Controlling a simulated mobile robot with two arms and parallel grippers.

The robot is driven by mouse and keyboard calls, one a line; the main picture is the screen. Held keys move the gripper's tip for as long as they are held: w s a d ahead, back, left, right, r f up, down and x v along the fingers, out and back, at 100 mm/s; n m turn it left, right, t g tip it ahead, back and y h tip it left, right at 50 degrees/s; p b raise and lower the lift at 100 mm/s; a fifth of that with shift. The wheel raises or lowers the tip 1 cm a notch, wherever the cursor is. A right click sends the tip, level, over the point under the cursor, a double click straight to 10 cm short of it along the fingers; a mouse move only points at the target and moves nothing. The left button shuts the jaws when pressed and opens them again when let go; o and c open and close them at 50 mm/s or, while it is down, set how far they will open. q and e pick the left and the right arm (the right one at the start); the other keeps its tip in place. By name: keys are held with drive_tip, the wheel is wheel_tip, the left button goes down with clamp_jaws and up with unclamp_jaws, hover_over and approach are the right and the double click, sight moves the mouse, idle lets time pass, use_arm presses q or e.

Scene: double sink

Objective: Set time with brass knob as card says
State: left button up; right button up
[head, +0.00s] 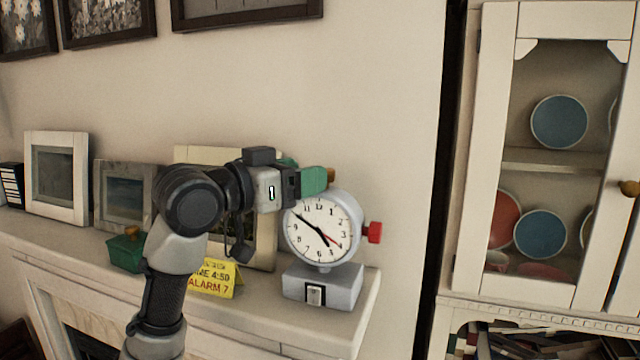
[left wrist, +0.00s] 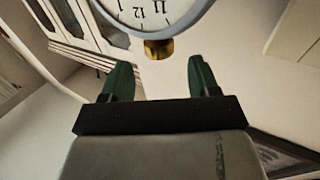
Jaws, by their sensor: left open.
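A grey clock (head: 309,240) stands on a block base on the mantel. Its long black hand points near 10, its short black hand between 4 and 5, and a thin red hand near 4. The brass knob (left wrist: 158,49) is on top of the clock, mostly hidden behind the green fingers in the head view. My left gripper (left wrist: 160,70) is open, its fingertips to either side of the knob's line and apart from it. The yellow card (head: 212,280) reads "4:50" and "ALARM 7", partly covered by my arm. My right gripper is not in view.
A red knob (head: 374,232) sticks out of the clock's right side, and a switch (head: 315,295) is on its base. Picture frames (head: 84,180) and a green box (head: 124,254) stand to the left. A cabinet (head: 488,150) with plates is at right.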

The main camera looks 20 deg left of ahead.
use_arm(q)
drive_tip(key=b+v, duration=0.2)
drive_tip(key=v, duration=0.4)
idle(0.4)
